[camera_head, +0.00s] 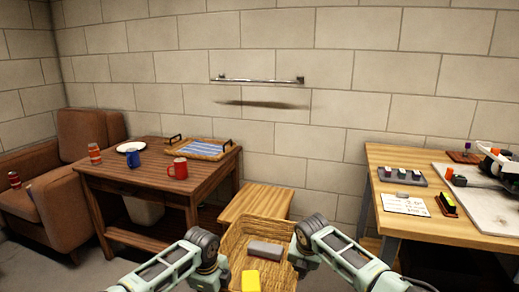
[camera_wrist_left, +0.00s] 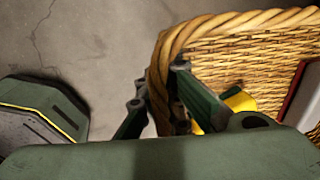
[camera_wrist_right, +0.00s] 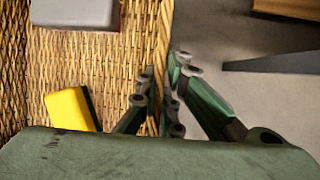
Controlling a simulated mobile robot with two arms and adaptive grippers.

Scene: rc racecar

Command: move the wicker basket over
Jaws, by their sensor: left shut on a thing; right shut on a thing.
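The wicker basket (camera_head: 258,226) is in front of me at the bottom centre of the head view. It holds a grey block (camera_head: 265,249) and a yellow block (camera_head: 251,281). My left gripper (camera_wrist_left: 160,95) is shut on the basket's left rim, one finger on each side of the wall. My right gripper (camera_wrist_right: 160,92) is shut on the opposite wall in the same way. The woven inside (camera_wrist_left: 250,55) and the yellow block (camera_wrist_right: 68,108) show close up in the wrist views. In the head view the basket's near end is cut off, and the fingertips are largely hidden.
A small wooden table (camera_head: 256,201) stands right behind the basket. A dark wooden table (camera_head: 110,172) with mugs, a plate and a tray (camera_head: 203,149) is at left, beside a brown armchair (camera_head: 90,130). A workbench (camera_head: 400,155) with a model car is at right.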

